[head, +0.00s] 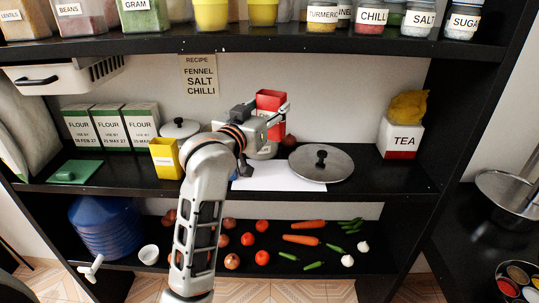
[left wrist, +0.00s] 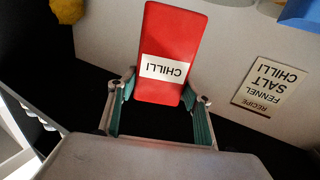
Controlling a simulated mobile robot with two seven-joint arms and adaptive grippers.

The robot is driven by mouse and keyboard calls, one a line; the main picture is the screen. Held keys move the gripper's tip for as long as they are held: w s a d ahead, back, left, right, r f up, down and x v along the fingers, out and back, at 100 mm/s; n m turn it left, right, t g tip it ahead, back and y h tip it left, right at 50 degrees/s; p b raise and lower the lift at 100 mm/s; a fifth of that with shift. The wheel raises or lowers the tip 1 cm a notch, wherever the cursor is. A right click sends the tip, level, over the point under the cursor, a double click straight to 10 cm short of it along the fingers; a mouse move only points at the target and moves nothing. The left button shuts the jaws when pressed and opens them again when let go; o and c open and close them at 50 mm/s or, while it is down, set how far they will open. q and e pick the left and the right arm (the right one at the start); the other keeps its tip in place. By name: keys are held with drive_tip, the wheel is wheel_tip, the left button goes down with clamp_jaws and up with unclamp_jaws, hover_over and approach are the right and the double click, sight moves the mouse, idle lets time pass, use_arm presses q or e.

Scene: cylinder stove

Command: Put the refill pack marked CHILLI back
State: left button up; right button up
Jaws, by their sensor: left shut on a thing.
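The red refill pack (head: 271,98) is held above the middle shelf in the head view. In the left wrist view the red pack (left wrist: 165,25) shows a white label reading CHILLI, upside down in the picture. My left gripper (head: 276,112) is shut on it, with a green-padded finger on each side of its lower part in the left wrist view (left wrist: 158,98). A jar labelled CHILL, its last letter cut off (head: 372,17), stands on the upper shelf between other spice jars. My right gripper is not in view.
The middle shelf (head: 380,188) holds several FLOUR packs (head: 110,128), a yellow pack (head: 165,160), a lid (head: 321,163) on white paper, and a TEA box (head: 402,140). The upper shelf (head: 290,45) is above the pack. Vegetables and a blue container (head: 105,228) are below.

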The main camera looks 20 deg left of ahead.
use_arm(q)
wheel_tip(320, 180, down, 13)
drive_tip(key=shift+w+f, duration=0.15)
drive_tip(key=shift+f, duration=0.05)
idle(0.3)
drive_tip(key=shift+f, duration=0.15)
drive_tip(key=o, duration=1.2)
drive_tip(key=shift+o, duration=0.2)
